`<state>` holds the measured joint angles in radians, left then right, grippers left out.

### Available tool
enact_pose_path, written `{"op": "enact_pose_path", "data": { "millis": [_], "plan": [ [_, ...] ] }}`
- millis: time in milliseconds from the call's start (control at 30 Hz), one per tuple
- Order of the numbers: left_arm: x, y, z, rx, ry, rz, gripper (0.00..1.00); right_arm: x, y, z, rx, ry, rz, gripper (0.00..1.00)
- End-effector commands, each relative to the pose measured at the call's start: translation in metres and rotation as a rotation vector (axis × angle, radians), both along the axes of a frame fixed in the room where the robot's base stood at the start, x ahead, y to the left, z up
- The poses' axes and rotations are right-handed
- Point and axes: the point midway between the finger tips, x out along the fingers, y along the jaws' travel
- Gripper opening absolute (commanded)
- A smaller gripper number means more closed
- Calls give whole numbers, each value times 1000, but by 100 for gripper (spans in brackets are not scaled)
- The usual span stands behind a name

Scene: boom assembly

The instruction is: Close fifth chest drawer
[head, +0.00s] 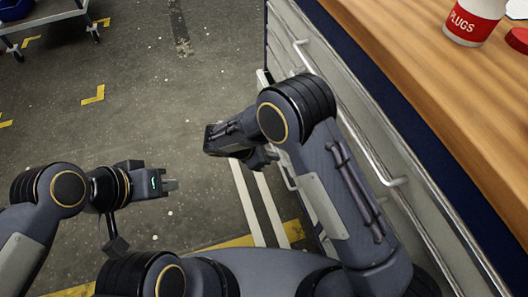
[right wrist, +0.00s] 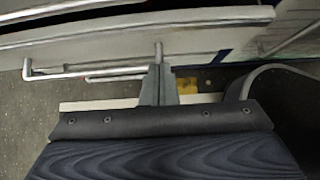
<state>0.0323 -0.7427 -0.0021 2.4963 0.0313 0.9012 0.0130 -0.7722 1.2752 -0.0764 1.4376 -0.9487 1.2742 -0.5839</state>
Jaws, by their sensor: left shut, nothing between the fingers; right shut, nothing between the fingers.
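The grey chest of drawers (head: 425,215) stands along the right of the head view, with long bar handles on its drawer fronts. In the right wrist view, a pale drawer front (right wrist: 205,42) with a bar handle (right wrist: 100,70) crosses the upper part. I cannot tell which drawer is the fifth. My right gripper (right wrist: 158,72) is shut and empty, its tips close to the handle's end post; whether they touch is unclear. In the head view, my right arm hides part of the lower drawers. My left gripper (head: 172,185) is shut and empty, above the floor, away from the chest.
The chest has a wooden top (head: 430,60) bearing a white and red tub (head: 474,20) and a red lid (head: 517,39). Two pale parallel strips (head: 246,200) show below my right forearm. A cart (head: 45,20) stands far left. Floor between is open.

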Motion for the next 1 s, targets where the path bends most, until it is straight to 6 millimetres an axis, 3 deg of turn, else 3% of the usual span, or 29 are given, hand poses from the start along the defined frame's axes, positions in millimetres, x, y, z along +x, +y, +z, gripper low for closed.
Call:
{"op": "enact_pose_path", "data": {
  "millis": [133, 333, 867, 1000],
  "plan": [
    [0, 0, -7, 0, 0, 0, 0, 8, -21, -24, -2, 3, -2, 0],
    [0, 0, -9, 0, 0, 0, 0, 19, -47, -20, 1, 0, -3, 0],
    [0, 0, -9, 0, 0, 0, 0, 23, -57, -19, 0, 0, -1, 0],
    [0, 0, -9, 0, 0, 0, 0, 29, -71, -19, 0, 1, -4, 0]
  ]
}}
